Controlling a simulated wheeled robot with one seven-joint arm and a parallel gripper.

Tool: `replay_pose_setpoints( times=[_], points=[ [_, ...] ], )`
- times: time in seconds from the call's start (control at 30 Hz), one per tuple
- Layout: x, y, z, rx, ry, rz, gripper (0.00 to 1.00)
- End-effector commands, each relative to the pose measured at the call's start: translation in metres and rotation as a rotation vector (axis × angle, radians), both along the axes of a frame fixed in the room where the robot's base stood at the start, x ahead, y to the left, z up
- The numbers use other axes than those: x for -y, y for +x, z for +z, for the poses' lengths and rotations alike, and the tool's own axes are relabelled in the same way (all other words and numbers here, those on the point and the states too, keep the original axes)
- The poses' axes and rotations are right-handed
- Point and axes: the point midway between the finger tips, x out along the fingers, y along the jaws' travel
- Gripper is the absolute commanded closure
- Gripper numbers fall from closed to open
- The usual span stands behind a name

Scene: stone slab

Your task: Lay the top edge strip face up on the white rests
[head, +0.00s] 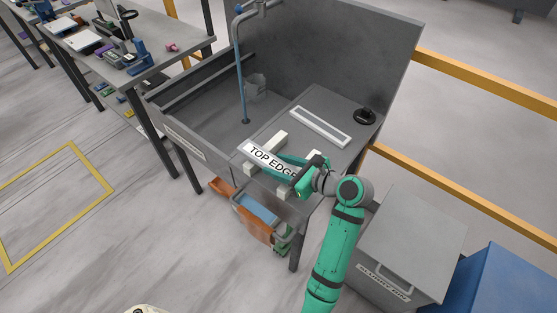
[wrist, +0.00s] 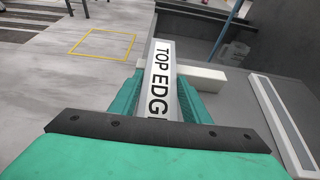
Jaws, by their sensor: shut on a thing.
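The top edge strip (head: 264,157) is a pale bar with "TOP EDGE" in black, lettered face up. My gripper (head: 290,173) is shut on the strip near its right end. In the wrist view the strip (wrist: 158,75) runs away from me between the teal fingers of my gripper (wrist: 160,95), which hide part of its sides. One white rest (head: 274,141) shows behind the strip and also in the wrist view (wrist: 205,77). Another white rest (head: 283,187) is partly hidden by my gripper. I cannot tell whether the strip touches the rests.
A pale rectangular frame (head: 320,127) lies on the grey slab right of the rests, with a black round object (head: 365,116) beyond. A blue pipe (head: 240,80) stands in the basin at left. Orange and blue bins (head: 257,210) hang below the front edge.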

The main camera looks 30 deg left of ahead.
Motion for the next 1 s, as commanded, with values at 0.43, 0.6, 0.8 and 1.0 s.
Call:
replay_pose_setpoints(
  times=[0.43, 0.6, 0.8, 1.0],
  points=[
    [0.0, 0.0, -0.006, 0.002, 0.001, 0.0, 0.92],
    [0.0, 0.0, -0.006, 0.001, 0.001, -0.001, 0.35],
    [0.0, 0.0, -0.007, 0.0, -0.001, 0.0, 0.35],
    [0.011, 0.0, -0.001, 0.001, 0.001, -0.003, 0.35]
  ],
)
